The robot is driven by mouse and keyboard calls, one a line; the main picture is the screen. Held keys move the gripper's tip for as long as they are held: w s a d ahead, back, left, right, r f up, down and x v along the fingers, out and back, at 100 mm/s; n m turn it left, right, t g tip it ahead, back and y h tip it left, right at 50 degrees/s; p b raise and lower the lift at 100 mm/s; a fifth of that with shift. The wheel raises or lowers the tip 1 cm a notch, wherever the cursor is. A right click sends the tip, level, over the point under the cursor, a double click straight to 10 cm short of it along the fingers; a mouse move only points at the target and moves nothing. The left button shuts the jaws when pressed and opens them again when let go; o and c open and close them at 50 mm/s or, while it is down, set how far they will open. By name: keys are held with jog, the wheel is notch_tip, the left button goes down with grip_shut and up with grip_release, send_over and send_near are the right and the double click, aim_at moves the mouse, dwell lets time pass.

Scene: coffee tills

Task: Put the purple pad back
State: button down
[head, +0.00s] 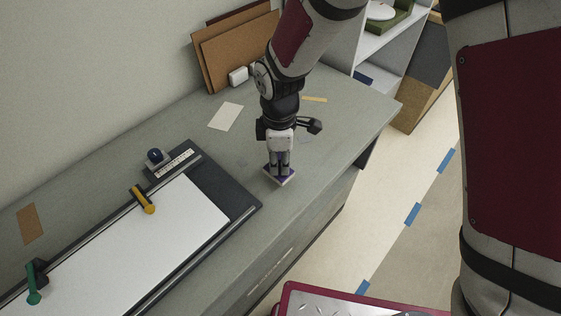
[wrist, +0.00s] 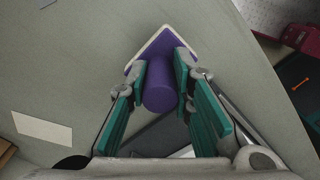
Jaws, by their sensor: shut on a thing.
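The purple pad (head: 281,177) has a white-edged square base and a purple upright handle. In the wrist view, the pad's purple handle (wrist: 160,92) stands between the teal finger pads of my gripper (wrist: 163,78). My gripper (head: 280,160) is shut on this handle and points down over the counter's front part, right of the board. The pad's base is at or just above the counter top; I cannot tell whether it touches. The far side of the handle is hidden.
A dark board with a white sheet (head: 170,235) lies left on the grey counter (head: 240,250). Brown panels (head: 225,55) lean at the back. A red-edged cart (head: 350,300) stands below.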

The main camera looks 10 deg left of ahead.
aim_at(279, 169)
jog(key=shift+s+f, duration=0.1)
jog(key=shift+f, duration=1.25)
jog(key=shift+f, duration=0.15)
jog(key=c, duration=1.4)
grip_release()
notch_tip(279, 169, up, 12)
jog(key=shift+r, duration=0.2)
jog(key=shift+d, duration=0.1)
